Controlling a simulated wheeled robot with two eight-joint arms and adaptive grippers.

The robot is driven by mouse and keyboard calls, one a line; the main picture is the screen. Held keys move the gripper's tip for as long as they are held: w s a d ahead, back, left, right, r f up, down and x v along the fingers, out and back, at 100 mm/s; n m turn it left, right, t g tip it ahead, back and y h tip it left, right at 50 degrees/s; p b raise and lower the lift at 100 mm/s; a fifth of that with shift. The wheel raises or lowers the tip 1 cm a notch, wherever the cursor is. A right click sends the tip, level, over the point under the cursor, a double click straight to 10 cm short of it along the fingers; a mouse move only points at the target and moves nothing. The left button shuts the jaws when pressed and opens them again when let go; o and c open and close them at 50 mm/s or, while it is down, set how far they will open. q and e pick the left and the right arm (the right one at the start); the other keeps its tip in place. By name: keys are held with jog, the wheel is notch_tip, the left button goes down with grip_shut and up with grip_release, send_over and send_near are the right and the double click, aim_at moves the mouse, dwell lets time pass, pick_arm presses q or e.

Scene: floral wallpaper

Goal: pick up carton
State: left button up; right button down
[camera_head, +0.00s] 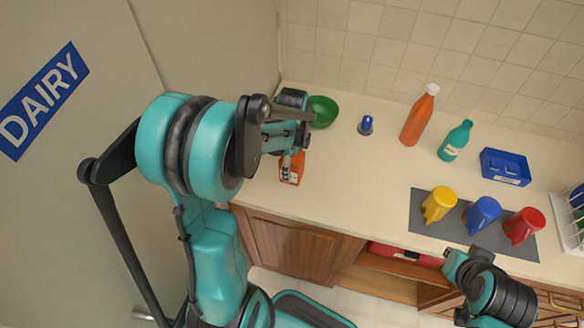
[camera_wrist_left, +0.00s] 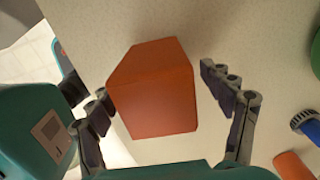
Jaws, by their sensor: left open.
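An orange-red carton (camera_head: 297,166) stands on the counter near its left end, partly hidden by my left gripper (camera_head: 288,172). In the left wrist view the carton (camera_wrist_left: 155,92) sits between the two spread fingers of my left gripper (camera_wrist_left: 148,82). A gap shows between the carton and the right finger; the left finger is close to the carton's edge, and I cannot tell if it touches. The left gripper is open and holds nothing. My right arm (camera_head: 490,295) is at the lower right, in front of the counter; its fingers cannot be made out.
A green bowl (camera_head: 322,112) stands just behind the carton, with a blue-capped item (camera_head: 366,125) to the right. An orange bottle (camera_head: 418,118), teal bottle (camera_head: 455,141) and blue bin (camera_head: 505,167) stand farther right. Yellow, blue and red cups are on a grey mat (camera_head: 425,232).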

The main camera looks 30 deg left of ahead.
pick_arm(q)
notch_tip(320, 180, down, 4)
jog(key=shift+s+r+b, duration=0.1)
jog(key=shift+r+b, duration=0.1)
jog(key=shift+b, duration=0.3)
jog(key=shift+c, duration=0.3)
jog(key=c, duration=1.4)
jog(key=shift+r, duration=0.2)
